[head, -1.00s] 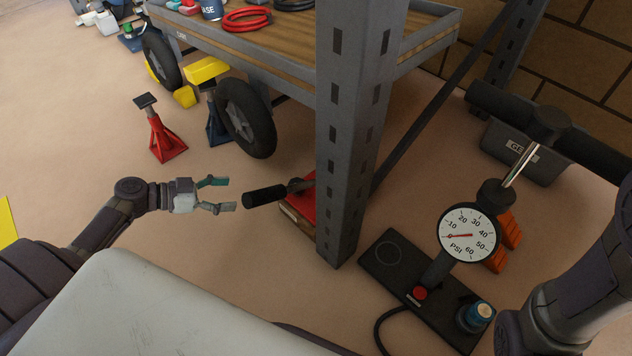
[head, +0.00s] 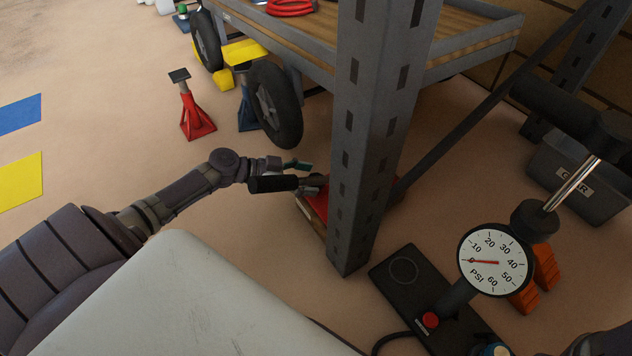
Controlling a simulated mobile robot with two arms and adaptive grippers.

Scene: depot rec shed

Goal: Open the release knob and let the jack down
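The jack is a low red body (head: 318,203) on the floor, partly hidden behind the grey rack post. I cannot make out the release knob. My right gripper is out of view.
The grey rack post (head: 372,150) stands close to the right of the jack. A floor pump with a gauge (head: 494,261) stands right of it. A red jack stand (head: 195,115) and a wheel (head: 275,105) are behind.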

